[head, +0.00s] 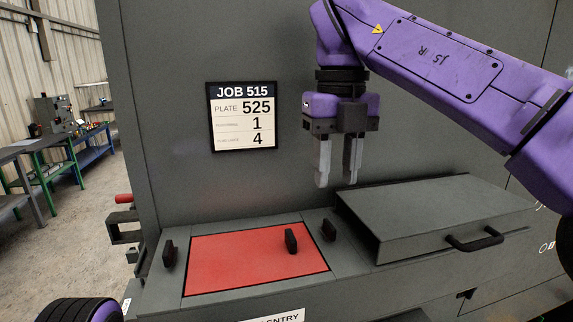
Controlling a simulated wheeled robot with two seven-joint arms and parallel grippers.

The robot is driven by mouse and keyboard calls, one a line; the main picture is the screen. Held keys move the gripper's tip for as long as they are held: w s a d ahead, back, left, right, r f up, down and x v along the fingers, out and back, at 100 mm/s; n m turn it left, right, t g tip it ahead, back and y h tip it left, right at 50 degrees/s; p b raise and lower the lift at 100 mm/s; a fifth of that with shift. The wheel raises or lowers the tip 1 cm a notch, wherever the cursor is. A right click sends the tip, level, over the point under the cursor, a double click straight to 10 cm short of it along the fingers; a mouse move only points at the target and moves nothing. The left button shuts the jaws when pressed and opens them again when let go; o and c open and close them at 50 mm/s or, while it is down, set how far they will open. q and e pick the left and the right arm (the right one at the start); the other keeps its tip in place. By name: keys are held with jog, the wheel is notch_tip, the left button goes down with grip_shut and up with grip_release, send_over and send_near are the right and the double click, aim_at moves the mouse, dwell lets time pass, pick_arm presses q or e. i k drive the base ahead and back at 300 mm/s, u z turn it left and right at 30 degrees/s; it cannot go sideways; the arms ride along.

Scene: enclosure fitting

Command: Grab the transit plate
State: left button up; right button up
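A flat red plate (235,264), which looks like the transit plate, lies in the grey ledge in the head view. A black upright handle (291,241) stands on its right part. Black upright latches stand beside it, one at the left (169,253) and one at the right (328,230). My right gripper (336,182) points down, above and behind the plate's right end, clear of it. Its two grey fingers are apart with nothing between them. My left gripper is not in view.
A grey box-like cover (430,217) with a black bar handle (475,239) stands right of the plate. A grey wall with a job sign (242,117) rises behind. Workbenches (60,150) stand far left. The space above the plate is clear.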

aim_at(235, 260)
jog(key=k, duration=0.9)
